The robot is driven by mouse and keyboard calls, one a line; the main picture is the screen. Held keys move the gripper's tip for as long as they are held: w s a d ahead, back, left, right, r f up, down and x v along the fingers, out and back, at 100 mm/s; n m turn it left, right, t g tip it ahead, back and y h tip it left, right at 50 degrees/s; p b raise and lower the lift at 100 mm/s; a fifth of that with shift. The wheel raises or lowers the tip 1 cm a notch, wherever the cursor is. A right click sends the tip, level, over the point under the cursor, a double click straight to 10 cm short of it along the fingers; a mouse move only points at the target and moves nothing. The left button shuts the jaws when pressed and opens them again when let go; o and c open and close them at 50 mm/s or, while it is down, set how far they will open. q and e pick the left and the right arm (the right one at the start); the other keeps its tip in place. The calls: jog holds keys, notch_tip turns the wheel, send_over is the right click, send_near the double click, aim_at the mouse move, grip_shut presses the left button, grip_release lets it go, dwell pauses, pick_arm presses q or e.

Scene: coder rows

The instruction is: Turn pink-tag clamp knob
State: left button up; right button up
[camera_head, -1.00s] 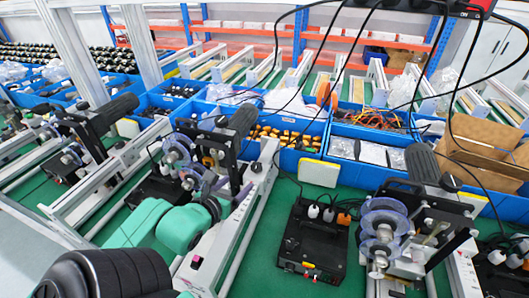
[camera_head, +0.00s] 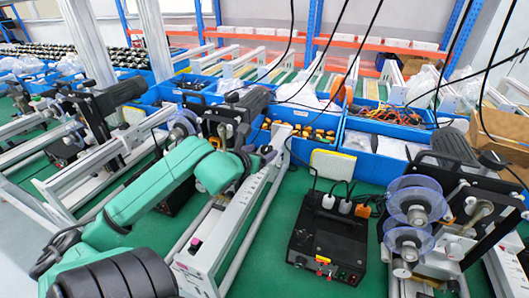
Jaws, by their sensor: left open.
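My left arm, teal green, reaches in from the lower left. Its dark left gripper (camera_head: 266,155) is open, small in the picture, at the front of the middle coder machine (camera_head: 228,118). Its fingers are by the upper end of the white rail, and I cannot tell whether they touch anything. The arm hides much of this machine, and I cannot make out a clamp knob there. A small pink spot (camera_head: 195,243) shows on the near end of the white rail (camera_head: 222,232); I cannot tell whether it is the tag. My right gripper is not in view.
A black control box (camera_head: 327,240) with plugs stands on the green table right of the rail. A second coder (camera_head: 462,205) with clear discs (camera_head: 412,200) is at the right. Blue bins (camera_head: 373,160) line the back. Black cables hang at the upper right.

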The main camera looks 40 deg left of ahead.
aim_at(264, 150)
pick_arm(q)
jog(key=x, duration=0.3)
jog(key=shift+w+a+f, duration=0.1)
jog(key=shift+w, duration=0.1)
jog(key=shift+s, duration=0.1)
jog(key=c, duration=0.3)
grip_shut()
jog(key=shift+s+f+m+h+b, duration=0.1)
jog(key=shift+f+m+h+b, duration=0.2)
jog(key=shift+h, duration=0.1)
jog(key=shift+f+m+h+b, duration=0.1)
jog(key=shift+m+h+b, duration=0.2)
jog(key=shift+h+b, duration=0.1)
jog(key=shift+s+a+m+h, duration=0.1)
jog(key=shift+m+h, duration=0.5)
jog(key=shift+r, duration=0.25)
